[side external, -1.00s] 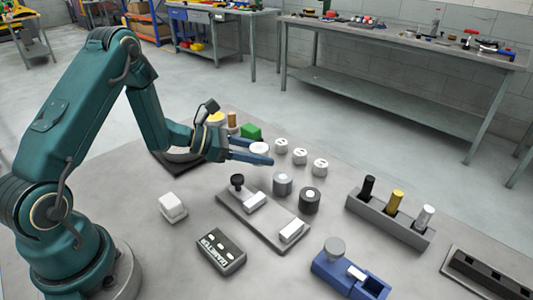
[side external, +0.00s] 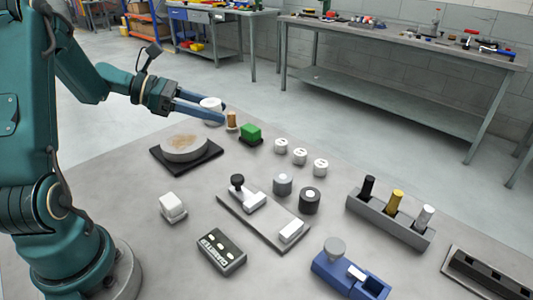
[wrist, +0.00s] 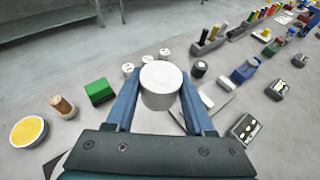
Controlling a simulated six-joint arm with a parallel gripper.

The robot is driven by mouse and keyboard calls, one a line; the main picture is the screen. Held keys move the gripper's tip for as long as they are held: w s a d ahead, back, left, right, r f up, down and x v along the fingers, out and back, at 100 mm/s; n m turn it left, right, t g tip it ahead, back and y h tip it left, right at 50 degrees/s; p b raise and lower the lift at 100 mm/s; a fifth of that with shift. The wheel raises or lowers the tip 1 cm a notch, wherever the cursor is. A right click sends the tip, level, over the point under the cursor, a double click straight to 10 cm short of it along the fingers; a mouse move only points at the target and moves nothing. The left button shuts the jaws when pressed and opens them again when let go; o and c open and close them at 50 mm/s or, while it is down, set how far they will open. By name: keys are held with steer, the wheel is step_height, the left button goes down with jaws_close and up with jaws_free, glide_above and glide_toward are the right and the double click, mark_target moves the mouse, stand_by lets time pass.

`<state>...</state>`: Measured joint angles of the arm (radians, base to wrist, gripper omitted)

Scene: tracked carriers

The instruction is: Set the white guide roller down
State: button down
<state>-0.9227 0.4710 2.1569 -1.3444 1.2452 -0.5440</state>
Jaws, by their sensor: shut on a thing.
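The white guide roller (wrist: 161,86) is a plain white cylinder held between the two blue fingers of my gripper (wrist: 158,98) in the wrist view. In the side external view the roller (side external: 210,103) shows between the fingers of my gripper (side external: 204,109), at the far left part of the table. It appears held above the table top. My gripper is shut on it, and the near finger hides its lower part.
A brown spool (side external: 232,120) and a green block (side external: 250,134) stand close to the fingertips. A yellow-topped disc (wrist: 29,131) shows in the wrist view. A round stone-like disc (side external: 185,149) sits on a black plate. Several white, grey and black cylinders stand farther right.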

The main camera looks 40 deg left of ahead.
steer(key=s+d+r+m+g+h, duration=0.2)
steer(key=s+d+r, duration=0.3)
steer(key=d, duration=0.4)
steer(key=shift+n+t+y, duration=0.7)
steer(key=shift+n+t, duration=0.1)
steer(key=shift+t, duration=0.1)
steer(key=w+a+f, duration=0.1)
steer(key=a, duration=0.1)
steer(key=w+a+f, duration=0.1)
steer(key=w+a, duration=0.1)
steer(key=a, duration=0.1)
steer(key=w+a+f, duration=0.1)
steer(key=a+f, duration=0.1)
steer(key=shift+w+a, duration=0.25)
steer(key=w+a+f+n+t+y, duration=0.1)
steer(key=a+f, duration=0.3)
steer(key=f, duration=0.1)
steer(key=shift+a+f, duration=0.15)
glide_above(260, 174)
step_height(260, 174, down, 7)
steer(key=shift+s, duration=0.1)
steer(key=shift+f, duration=1.8)
steer(key=shift+f, duration=0.1)
